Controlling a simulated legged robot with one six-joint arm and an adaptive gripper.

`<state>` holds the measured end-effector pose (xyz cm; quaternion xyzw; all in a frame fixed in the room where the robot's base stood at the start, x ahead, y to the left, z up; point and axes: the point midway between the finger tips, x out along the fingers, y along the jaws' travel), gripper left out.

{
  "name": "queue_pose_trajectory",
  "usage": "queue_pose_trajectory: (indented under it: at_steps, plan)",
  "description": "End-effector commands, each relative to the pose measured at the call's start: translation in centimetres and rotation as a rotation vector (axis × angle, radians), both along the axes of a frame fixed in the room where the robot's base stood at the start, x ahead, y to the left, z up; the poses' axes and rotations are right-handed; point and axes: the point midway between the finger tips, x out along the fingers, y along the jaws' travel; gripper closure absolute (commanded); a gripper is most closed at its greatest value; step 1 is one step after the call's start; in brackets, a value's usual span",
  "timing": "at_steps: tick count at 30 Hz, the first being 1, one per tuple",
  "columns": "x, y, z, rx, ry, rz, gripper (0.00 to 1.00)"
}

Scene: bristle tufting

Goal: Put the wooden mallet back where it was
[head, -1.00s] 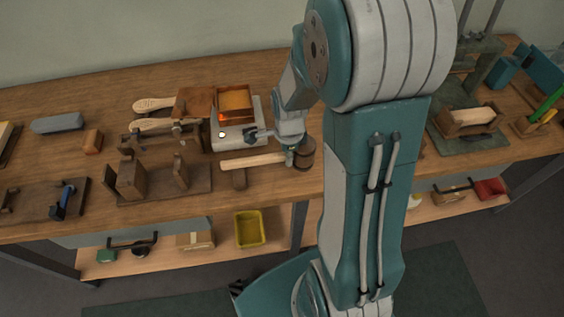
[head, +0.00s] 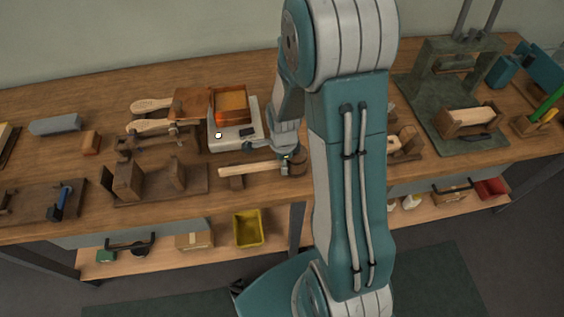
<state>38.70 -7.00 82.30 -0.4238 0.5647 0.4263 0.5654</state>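The wooden mallet (head: 250,169) lies nearly level at the front of the bench, pale handle to the left and dark round head to the right. My gripper (head: 287,164) points down and is closed around the handle just beside the head. The arm covers part of the head and the fingertips are small, so the grip is only partly visible. A small dark wooden rest (head: 236,183) stands under the left part of the handle. The handle is at or just above its top; I cannot tell whether they touch.
A white device (head: 250,136) with a glowing copper-coloured box (head: 230,105) stands just behind the mallet. A wooden jig with uprights (head: 160,181) is to the left. A yellow bin (head: 248,230) sits on the lower shelf.

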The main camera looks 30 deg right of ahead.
Motion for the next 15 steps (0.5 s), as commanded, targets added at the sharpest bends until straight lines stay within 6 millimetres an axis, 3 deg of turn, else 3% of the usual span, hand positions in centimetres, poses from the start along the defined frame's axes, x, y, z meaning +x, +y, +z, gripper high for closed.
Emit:
queue_pose_trajectory:
  at_steps: [10,15]
  plan:
    - [0.0,0.1,0.2,-0.001,0.000,0.001,0.43]
    - [0.1,0.1,2.1,-0.001,-0.005,0.001,0.43]
